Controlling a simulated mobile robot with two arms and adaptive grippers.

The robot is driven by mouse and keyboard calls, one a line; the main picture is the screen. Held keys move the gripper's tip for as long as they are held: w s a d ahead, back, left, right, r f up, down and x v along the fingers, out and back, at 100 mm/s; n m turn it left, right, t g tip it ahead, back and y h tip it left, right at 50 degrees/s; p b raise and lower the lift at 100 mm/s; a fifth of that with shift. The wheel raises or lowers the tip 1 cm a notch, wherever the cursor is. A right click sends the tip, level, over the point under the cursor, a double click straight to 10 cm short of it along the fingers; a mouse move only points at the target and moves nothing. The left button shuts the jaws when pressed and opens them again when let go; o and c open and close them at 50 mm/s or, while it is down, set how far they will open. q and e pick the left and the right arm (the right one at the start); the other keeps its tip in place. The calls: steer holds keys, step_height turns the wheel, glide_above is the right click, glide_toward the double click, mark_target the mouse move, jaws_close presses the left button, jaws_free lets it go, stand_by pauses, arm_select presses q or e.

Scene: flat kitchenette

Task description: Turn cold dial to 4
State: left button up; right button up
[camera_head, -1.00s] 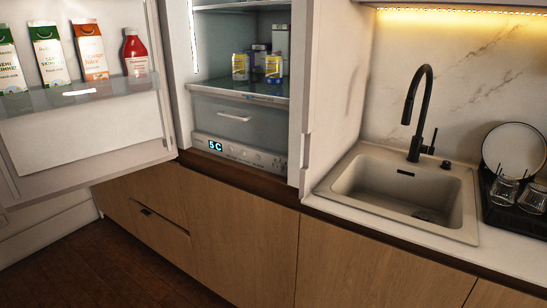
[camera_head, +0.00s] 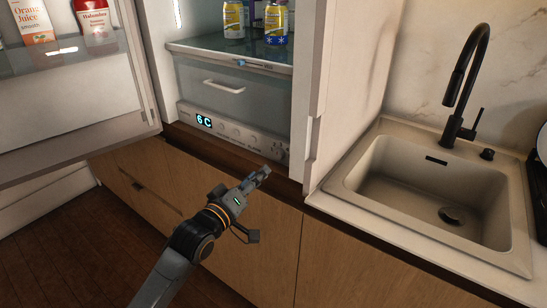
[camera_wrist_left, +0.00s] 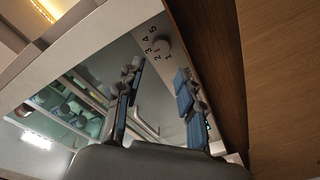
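In the head view the dial (camera_head: 281,152) sits at the right end of the fridge's control panel (camera_head: 235,133). The panel's lit display (camera_head: 204,121) reads 6 C. My left gripper (camera_head: 262,173) is in front of and below the panel, near the dial's end. In the left wrist view its fingers (camera_wrist_left: 159,72) are apart, with nothing between them, and the dial lies beyond the tips, apart from them. My right gripper is not in view.
A clear drawer (camera_head: 225,90) is above the panel. A sink (camera_head: 430,190) with a black tap (camera_head: 466,85) is at the right. Wooden cabinet fronts (camera_head: 345,260) lie below.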

mark_target(277, 155)
arm_select(q)
steer(key=x, duration=0.8)
steer(key=shift+w+d+f, duration=0.1)
steer(key=shift+w+d, duration=0.1)
steer(key=shift+w, duration=0.25)
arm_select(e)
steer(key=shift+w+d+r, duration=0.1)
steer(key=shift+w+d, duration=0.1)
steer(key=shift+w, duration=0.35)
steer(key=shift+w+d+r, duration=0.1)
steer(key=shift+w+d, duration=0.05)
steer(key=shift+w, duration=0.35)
arm_select(q)
steer(key=shift+c, duration=0.4)
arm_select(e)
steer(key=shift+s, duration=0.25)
arm_select(q)
jaws_close()
